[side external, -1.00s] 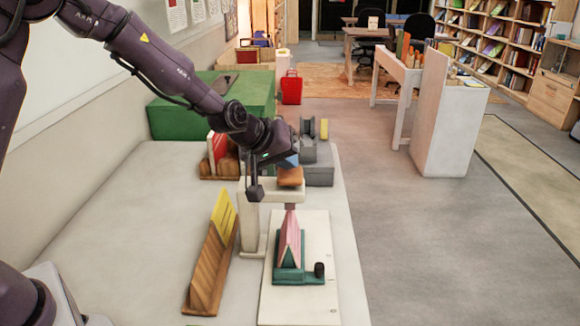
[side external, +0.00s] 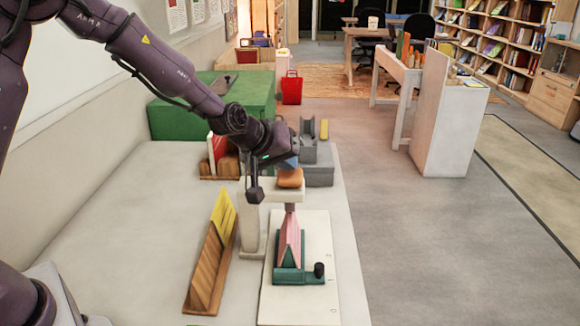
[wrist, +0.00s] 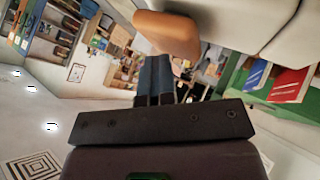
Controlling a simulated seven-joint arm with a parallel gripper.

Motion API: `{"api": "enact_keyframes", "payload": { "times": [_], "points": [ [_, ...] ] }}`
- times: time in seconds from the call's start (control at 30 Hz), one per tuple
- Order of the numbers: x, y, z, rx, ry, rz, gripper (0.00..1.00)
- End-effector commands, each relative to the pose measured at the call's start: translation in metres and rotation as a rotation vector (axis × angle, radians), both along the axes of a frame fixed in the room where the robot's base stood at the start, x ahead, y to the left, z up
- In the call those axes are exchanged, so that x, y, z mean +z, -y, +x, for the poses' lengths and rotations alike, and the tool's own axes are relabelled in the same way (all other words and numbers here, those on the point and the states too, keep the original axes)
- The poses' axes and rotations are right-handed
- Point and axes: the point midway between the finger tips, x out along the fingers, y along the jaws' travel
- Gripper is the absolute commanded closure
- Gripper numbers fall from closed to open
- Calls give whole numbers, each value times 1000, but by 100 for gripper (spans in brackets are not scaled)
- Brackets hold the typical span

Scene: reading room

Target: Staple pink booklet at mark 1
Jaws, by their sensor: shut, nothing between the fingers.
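The pink booklet (side external: 289,243) stands like a tent on a green saddle (side external: 290,275) with a black knob, on a white board. The stapler (side external: 249,220) is a cream post and arm with an orange pad (side external: 290,178) on top.
A wooden rack with a yellow booklet (side external: 222,214) stands left of the stapler. Another rack with a red booklet (side external: 217,150) is behind. A grey device (side external: 312,160) sits at the back right, near a green box (side external: 212,105).

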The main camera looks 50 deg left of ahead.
Motion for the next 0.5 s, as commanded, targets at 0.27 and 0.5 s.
{"api": "enact_keyframes", "payload": {
  "times": [0.27,0.5],
  "points": [
    [14,2,-2,-3,-6,-1,100],
    [27,2,-2,-3,-4,-1,100]
  ]
}}
